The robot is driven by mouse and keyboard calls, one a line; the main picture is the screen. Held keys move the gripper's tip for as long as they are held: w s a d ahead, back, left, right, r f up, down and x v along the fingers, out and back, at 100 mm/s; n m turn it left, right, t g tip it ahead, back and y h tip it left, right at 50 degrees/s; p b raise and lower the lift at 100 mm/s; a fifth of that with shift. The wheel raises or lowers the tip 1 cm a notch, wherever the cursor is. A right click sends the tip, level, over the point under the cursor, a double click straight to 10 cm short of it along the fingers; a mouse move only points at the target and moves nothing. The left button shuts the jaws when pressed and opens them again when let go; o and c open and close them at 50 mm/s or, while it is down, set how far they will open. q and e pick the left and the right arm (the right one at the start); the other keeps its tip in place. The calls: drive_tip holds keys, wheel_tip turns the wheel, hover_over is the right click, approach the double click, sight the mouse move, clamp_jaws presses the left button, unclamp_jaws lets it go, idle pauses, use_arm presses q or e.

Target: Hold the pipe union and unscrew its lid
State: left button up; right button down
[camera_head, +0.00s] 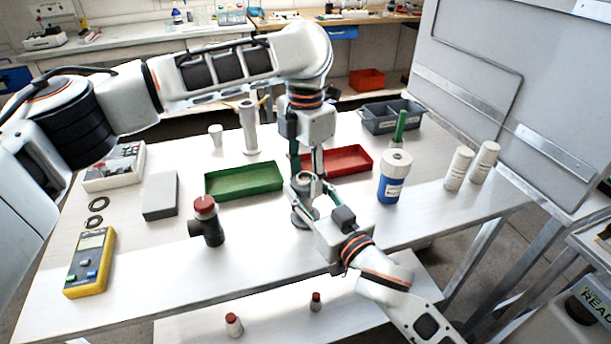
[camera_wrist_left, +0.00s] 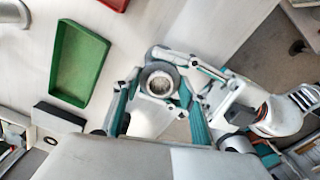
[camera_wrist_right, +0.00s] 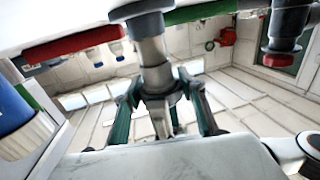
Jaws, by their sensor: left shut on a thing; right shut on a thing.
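The pipe union (camera_head: 298,216) stands upright at the middle of the table, grey and metallic with a wide dark base flange. Its round, open-topped upper end, the lid (camera_wrist_left: 149,72), shows from above in the left wrist view. My left gripper (camera_head: 304,178) reaches down from above and is shut on this top part. My right gripper (camera_head: 308,203) comes from the front right and is shut on the body just below; its fingers flank the grey body (camera_wrist_right: 151,52) in the right wrist view, where the scene appears upside down. The fingers partly hide the union, including its thread.
A green tray (camera_head: 243,193) and a red tray (camera_head: 352,161) lie behind the union. A dark fitting with a red cap (camera_head: 205,206) stands to the left, a blue-and-white bottle (camera_head: 391,190) to the right. A yellow meter (camera_head: 90,263) lies front left.

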use_arm(q)
drive_tip(key=shift+a, duration=0.1)
use_arm(e)
drive_tip(key=shift+f, duration=0.1)
use_arm(q)
drive_tip(key=o, duration=1.2)
drive_tip(key=shift+r, duration=0.1)
drive_tip(key=shift+r, duration=2.2)
drive_tip(key=shift+c, duration=0.2)
wheel_tip(320, 180, up, 2)
drive_tip(key=m, duration=0.2)
drive_tip(key=shift+r+m, duration=0.2)
drive_tip(key=shift+m, duration=0.2)
drive_tip(key=shift+r+m, duration=0.3)
drive_tip(key=shift+m, duration=0.1)
drive_tip(key=shift+f, duration=3.8)
